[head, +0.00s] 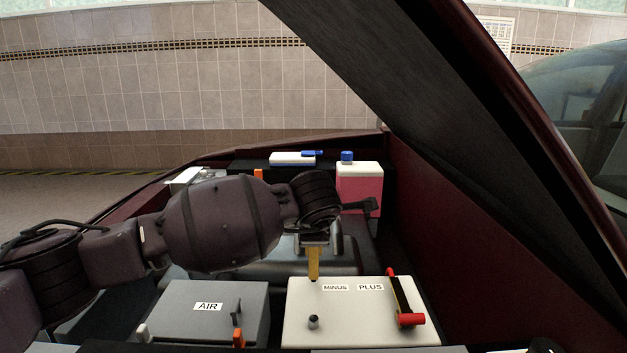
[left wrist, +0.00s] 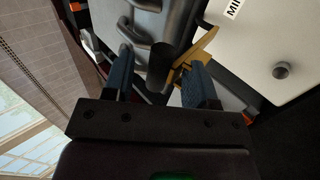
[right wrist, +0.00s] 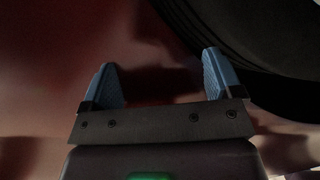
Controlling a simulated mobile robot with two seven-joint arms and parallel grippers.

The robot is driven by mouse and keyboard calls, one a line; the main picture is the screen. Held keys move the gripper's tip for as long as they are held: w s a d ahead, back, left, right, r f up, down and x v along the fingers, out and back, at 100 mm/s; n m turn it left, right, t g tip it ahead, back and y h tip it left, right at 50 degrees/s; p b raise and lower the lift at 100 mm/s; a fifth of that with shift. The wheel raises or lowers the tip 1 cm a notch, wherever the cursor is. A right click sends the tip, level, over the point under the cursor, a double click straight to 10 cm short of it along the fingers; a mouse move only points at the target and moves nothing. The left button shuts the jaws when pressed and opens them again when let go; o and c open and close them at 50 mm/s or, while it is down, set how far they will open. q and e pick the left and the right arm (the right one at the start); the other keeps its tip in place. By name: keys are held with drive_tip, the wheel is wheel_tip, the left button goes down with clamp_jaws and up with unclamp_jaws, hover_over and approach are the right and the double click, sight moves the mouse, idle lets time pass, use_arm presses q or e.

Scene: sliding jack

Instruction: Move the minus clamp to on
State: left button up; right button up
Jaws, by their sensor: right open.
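The bare minus post (head: 313,321) stands on the battery's front left, apart from the clamp. My right gripper (right wrist: 162,85) is open and empty, outside the head view.
The red plus clamp (head: 410,319) is on the battery's right. A grey AIR box (head: 207,310) with an orange-tipped latch stands to the left. A pink tank with a blue cap (head: 359,183) stands behind. The raised hood (head: 440,100) overhangs the right side.

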use_arm(q)
drive_tip(key=shift+o, duration=0.4)
drive_tip(key=shift+w+a+f, duration=0.1)
drive_tip(key=shift+w, duration=0.05)
drive_tip(key=c, duration=0.5)
drive_tip(key=shift+a+r, duration=0.1)
drive_tip(key=shift+r, duration=0.2)
drive_tip(key=shift+c, duration=0.3)
use_arm(e)
drive_tip(key=shift+s+f, duration=0.2)
use_arm(q)
drive_tip(key=shift+s+r+p, duration=0.15)
drive_tip(key=shift+s+p, duration=0.05)
drive_tip(key=shift+p, duration=0.15)
drive_tip(key=shift+s+f+p, duration=0.2)
drive_tip(key=shift+s+p, duration=0.15)
drive_tip(key=shift+s, duration=0.15)
drive_tip(key=shift+c, duration=0.5)
drive_tip(key=shift+s+f, duration=0.15)
drive_tip(key=shift+f, duration=0.15)
use_arm(e)
drive_tip(key=shift+w+r, duration=0.7)
drive_tip(key=shift+r, duration=0.35)
